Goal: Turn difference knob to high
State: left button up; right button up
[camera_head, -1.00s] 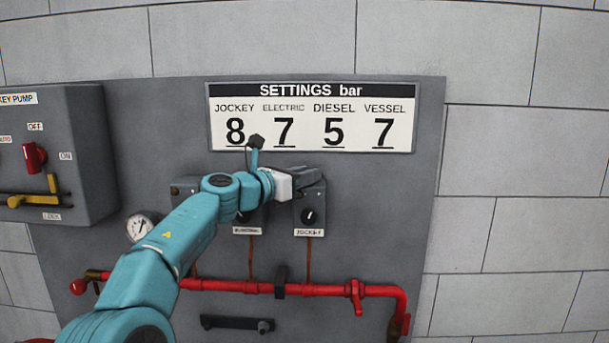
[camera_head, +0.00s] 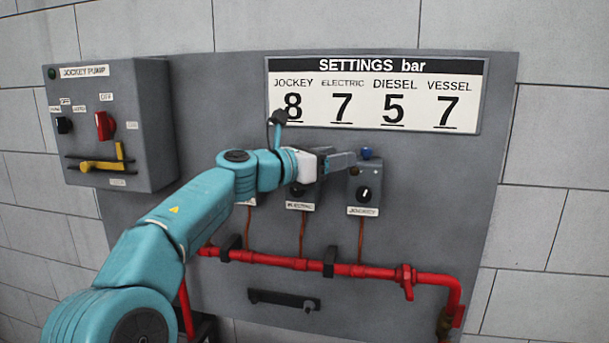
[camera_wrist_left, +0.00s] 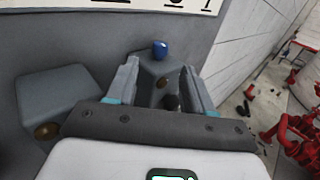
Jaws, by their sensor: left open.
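The grey jockey box (camera_head: 371,174) on the panel has a blue knob (camera_head: 366,153) on top, a black dial with a white mark (camera_head: 363,194) on its front and a small brass part. No label reading "difference" can be read. My left gripper (camera_head: 343,161) is just left of the blue knob, across the box's upper part. In the left wrist view, my open fingers (camera_wrist_left: 161,70) straddle the jockey box, with the blue knob (camera_wrist_left: 160,50) just beyond the tips and the black dial (camera_wrist_left: 172,102) between the fingers. Contact cannot be told. My right gripper is not in view.
The electric box's dial (camera_head: 298,190) is partly hidden by my left gripper. A red pipe (camera_head: 370,271) runs below. The settings board (camera_head: 375,94) is above, and the jockey pump control box (camera_head: 110,125) is at left. Bare panel lies right of the jockey box.

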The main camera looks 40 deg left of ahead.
pick_arm(q)
jog(key=s+a+b, duration=0.1)
jog(key=s+b, duration=0.1)
jog(key=s, duration=0.6)
jog(key=shift+s+a, duration=0.3)
